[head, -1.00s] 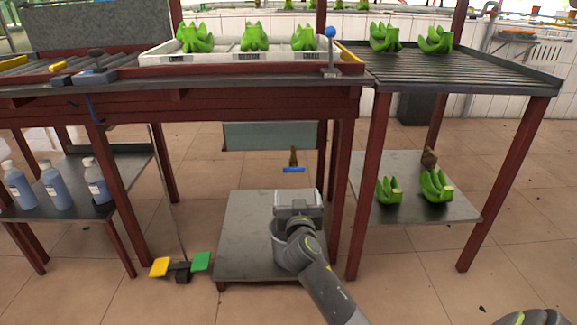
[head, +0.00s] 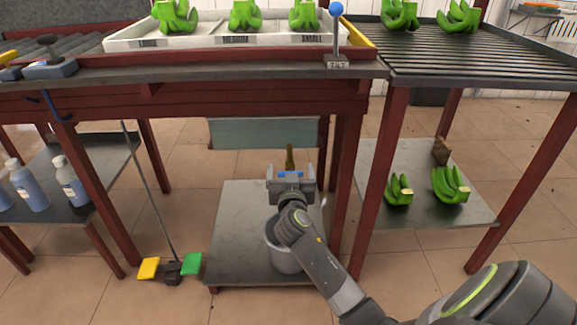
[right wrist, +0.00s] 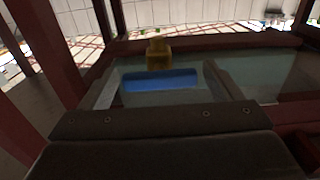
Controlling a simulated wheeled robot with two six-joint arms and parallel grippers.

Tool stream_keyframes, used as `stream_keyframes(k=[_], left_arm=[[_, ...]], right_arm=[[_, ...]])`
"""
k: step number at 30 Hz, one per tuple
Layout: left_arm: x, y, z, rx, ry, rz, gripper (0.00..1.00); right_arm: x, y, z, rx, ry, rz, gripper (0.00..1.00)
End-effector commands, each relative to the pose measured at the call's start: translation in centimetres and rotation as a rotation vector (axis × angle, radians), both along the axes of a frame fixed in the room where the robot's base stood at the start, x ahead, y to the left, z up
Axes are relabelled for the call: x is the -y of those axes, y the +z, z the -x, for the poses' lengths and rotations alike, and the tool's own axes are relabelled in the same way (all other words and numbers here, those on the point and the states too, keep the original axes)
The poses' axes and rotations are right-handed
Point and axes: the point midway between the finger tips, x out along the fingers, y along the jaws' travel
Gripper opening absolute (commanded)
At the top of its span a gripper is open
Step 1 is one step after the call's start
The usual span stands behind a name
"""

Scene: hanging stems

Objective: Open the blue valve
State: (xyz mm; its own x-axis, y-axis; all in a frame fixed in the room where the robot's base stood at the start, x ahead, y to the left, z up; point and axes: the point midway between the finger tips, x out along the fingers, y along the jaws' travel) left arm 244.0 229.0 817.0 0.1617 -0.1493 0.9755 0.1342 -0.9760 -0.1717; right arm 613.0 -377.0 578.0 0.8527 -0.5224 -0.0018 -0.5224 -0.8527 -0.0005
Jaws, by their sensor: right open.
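The blue valve handle (head: 290,174) is a short flat bar on a brass fitting (head: 290,157), under the table in the head view. In the right wrist view the blue handle (right wrist: 159,81) lies crosswise between my fingers, with the brass body (right wrist: 158,52) behind it. My right gripper (head: 291,174) is open around or just in front of the handle; contact cannot be told. My left gripper is not in view.
A grey bucket (head: 284,252) stands on the low shelf (head: 236,240) below my right arm. Red table legs (head: 347,195) stand close on the right. A teal panel (head: 262,133) hangs behind. Yellow (head: 149,268) and green (head: 192,264) pedals are on the floor.

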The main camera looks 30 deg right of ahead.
Motion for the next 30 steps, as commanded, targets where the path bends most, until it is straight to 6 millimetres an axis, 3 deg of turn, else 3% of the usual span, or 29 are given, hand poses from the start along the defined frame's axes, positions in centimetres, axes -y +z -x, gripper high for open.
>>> stream_keyframes(k=[5, 15, 30], left_arm=[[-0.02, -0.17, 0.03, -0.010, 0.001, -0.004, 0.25], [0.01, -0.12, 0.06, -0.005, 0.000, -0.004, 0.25], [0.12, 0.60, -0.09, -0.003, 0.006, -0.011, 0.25]], right_arm=[[0.00, -0.02, 0.01, 0.000, 0.000, 0.000, 0.85], [-0.01, -0.01, -0.01, -0.001, 0.000, 0.001, 0.41], [-0.09, 0.14, -0.07, -0.073, 0.000, 0.119, 0.41]])
